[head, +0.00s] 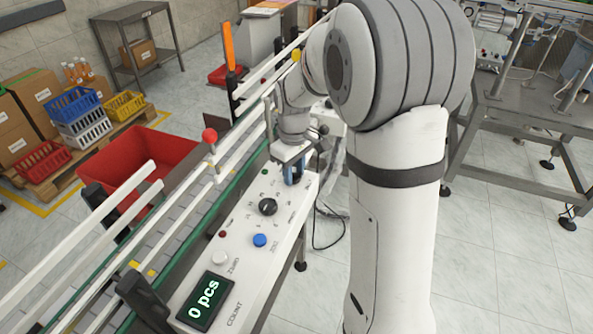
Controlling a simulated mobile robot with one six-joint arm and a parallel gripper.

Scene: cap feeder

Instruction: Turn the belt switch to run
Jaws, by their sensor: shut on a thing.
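The white control panel (247,262) runs beside the conveyor and carries several controls. My gripper (292,180) is at the far end of the panel, pointing down, with blue showing between its fingers. It is shut on what seems to be the belt switch, which the fingers mostly hide; its setting cannot be read.
The conveyor (180,215) with white guide rails runs along the panel's left. A red-knobbed post (210,136) stands at the rail. A red bin (130,165) and a pallet with crates are farther left. A metal table (530,110) stands at right.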

